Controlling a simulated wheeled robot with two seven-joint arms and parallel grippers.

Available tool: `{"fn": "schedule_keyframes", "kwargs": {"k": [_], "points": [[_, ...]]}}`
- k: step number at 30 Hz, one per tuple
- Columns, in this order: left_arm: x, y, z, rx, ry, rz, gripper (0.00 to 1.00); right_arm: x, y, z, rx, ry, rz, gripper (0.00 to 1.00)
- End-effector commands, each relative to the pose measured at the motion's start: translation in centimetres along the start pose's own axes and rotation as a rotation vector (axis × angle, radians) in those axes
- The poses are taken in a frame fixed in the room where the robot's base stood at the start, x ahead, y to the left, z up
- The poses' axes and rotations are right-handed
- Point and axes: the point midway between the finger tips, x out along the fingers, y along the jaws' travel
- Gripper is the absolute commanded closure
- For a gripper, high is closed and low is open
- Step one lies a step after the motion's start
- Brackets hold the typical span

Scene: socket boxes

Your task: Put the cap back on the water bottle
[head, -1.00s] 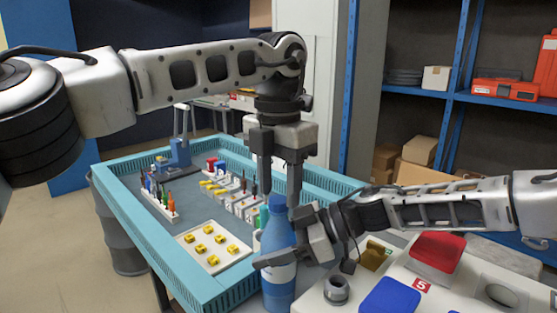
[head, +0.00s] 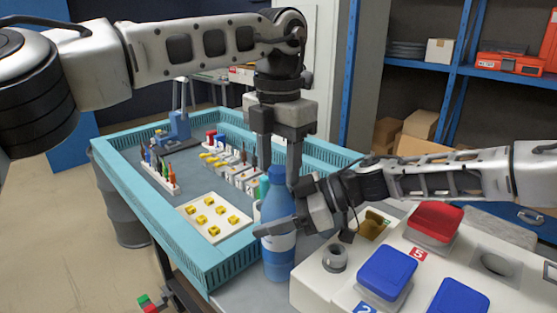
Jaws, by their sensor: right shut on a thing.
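The blue water bottle (head: 279,262) stands upright at the near right corner of the teal-edged bench. My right gripper (head: 270,228) is shut around its upper body from the right. The bottle's narrow blue top (head: 277,174) shows above that grip; I cannot tell whether this is the cap or bare neck. My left gripper (head: 278,165) points down over the bottle. Its two fingers are apart, with the bottle's top between their tips in the picture. I cannot tell whether they touch it. No separate loose cap is clearly visible.
A teal-rimmed bench (head: 196,272) holds a white tray (head: 216,236) of yellow parts and several small tools. A white panel (head: 318,284) with red and blue buttons stands close right of the bottle. A blue shelf rack (head: 420,66) stands behind.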

Motion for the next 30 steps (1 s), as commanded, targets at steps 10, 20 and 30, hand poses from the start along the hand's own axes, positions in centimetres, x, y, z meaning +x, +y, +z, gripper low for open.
{"fn": "schedule_keyframes", "kwargs": {"k": [10, 20, 30], "points": [[-0.2, 0.0, 0.0, 0.000, -0.001, 0.000, 0.47, 0.0, 0.0, -0.1, 0.000, 0.001, 0.001, 1.00], [-6.0, 0.0, 0.1, -0.003, -0.005, 0.002, 0.47, 0.0, 0.0, -0.1, 0.000, 0.001, 0.001, 1.00], [-11.1, 0.0, 0.1, -0.002, -0.001, 0.001, 0.47, 0.0, 0.0, -0.1, 0.000, 0.001, 0.001, 1.00]]}}
